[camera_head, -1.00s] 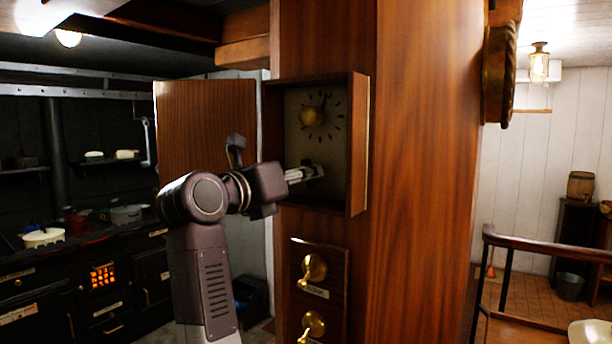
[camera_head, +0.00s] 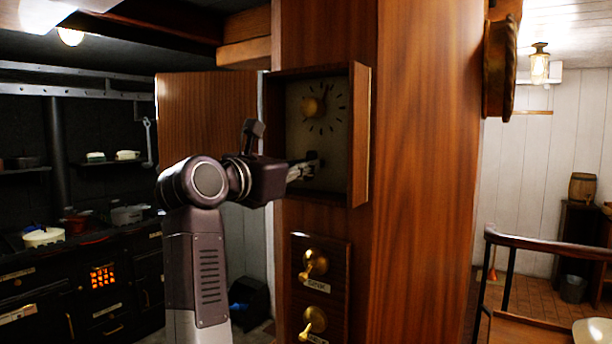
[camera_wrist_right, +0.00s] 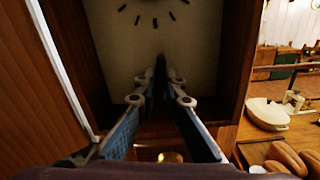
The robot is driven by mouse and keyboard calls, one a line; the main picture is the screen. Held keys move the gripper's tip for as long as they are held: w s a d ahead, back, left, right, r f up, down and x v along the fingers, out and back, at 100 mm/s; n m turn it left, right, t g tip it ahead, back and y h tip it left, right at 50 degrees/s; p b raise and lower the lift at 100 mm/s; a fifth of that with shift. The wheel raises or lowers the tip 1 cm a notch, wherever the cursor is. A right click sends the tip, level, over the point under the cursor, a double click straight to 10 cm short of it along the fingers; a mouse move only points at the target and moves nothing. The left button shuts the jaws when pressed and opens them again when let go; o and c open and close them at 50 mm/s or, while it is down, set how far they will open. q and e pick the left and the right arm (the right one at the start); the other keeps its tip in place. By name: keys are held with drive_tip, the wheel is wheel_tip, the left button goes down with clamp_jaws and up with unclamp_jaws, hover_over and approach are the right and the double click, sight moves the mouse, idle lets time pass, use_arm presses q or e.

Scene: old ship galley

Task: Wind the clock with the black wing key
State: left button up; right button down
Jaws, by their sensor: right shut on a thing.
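The clock (camera_head: 331,147) is set in a wooden box on the wooden column, with its hinged door (camera_head: 205,112) swung open to the left. My right gripper (camera_head: 312,162) reaches into the box at the lower part of the dial. It is shut on the small black wing key (camera_wrist_right: 160,70), which stands against the dial (camera_wrist_right: 115,55); the fingers partly hide it. Whether the key is seated in a hole cannot be seen. My left gripper is not in view.
Below the clock, two brass levers (camera_head: 315,264) stand out from a labelled panel. The box's right side wall (camera_head: 360,135) stands close to my right fingers. A dark stove (camera_head: 90,280) is at the left, and a wooden railing (camera_head: 550,243) at the right.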

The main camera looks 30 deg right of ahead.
drive_tip(key=shift+f+m, duration=0.1)
drive_tip(key=shift+m, duration=0.6)
drive_tip(key=shift+m+b, duration=0.6)
drive_tip(key=shift+m, duration=0.5)
drive_tip(key=m, duration=0.2)
drive_tip(key=shift+a+m+b, duration=0.1)
drive_tip(key=shift+m+b, duration=0.2)
drive_tip(key=shift+b, duration=0.1)
drive_tip(key=shift+m, duration=1.2)
drive_tip(key=m+b, duration=0.1)
drive_tip(key=m, duration=0.2)
drive_tip(key=m+b, duration=0.1)
drive_tip(key=m, duration=0.8)
drive_tip(key=m+b, duration=0.1)
drive_tip(key=m, duration=0.1)
drive_tip(key=shift+r, duration=0.25)
